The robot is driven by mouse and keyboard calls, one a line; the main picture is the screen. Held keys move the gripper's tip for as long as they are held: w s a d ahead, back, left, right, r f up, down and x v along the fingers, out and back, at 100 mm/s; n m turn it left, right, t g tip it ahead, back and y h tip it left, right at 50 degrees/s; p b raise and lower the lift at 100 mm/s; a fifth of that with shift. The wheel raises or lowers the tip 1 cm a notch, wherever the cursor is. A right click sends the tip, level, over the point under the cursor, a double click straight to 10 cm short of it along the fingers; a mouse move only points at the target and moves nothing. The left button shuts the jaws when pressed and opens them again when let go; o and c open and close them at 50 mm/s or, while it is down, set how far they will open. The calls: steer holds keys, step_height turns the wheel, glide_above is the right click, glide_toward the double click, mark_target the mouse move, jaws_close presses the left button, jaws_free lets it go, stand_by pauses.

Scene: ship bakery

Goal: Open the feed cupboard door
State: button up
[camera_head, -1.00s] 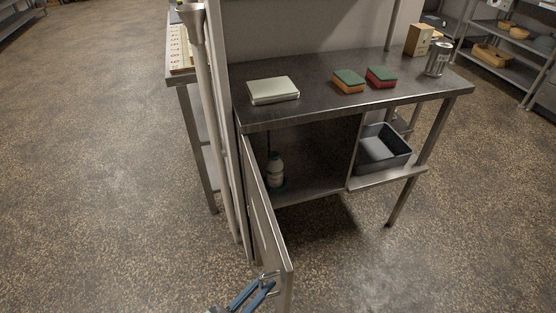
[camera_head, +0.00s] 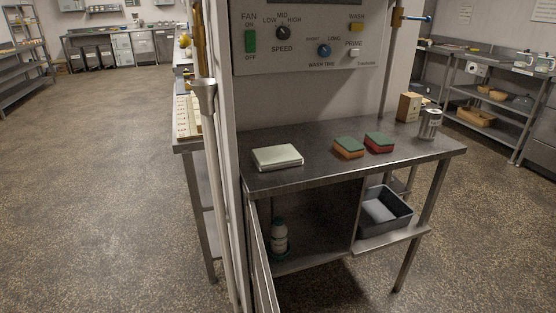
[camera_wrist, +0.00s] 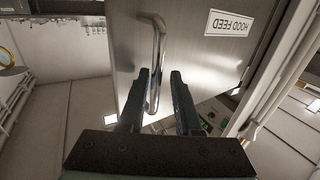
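The feed cupboard (camera_head: 318,222) is under the steel counter, and its front stands open with the dark inside showing. Its door (camera_head: 262,262) is swung out toward me at the left, seen nearly edge-on, with its lower end cut off. In the wrist view the door face (camera_wrist: 200,65) bears a "HOOD FEED" label (camera_wrist: 229,23) and a bent metal bar handle (camera_wrist: 158,50). My gripper (camera_wrist: 163,75) has its two dark fingers apart, with the handle's end between them, closer to the left finger. My gripper is outside the head view.
A white bottle (camera_head: 279,238) stands inside the cupboard. A grey tub (camera_head: 386,212) sits on the shelf to its right. The counter (camera_head: 320,165) holds a pale box, two sponges, a can and a wooden block. A pipe (camera_head: 215,190) runs beside the door. Floor at left is clear.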

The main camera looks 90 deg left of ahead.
steer(key=shift+o, duration=0.6)
steer(key=shift+d, duration=0.1)
steer(key=v, duration=1.3)
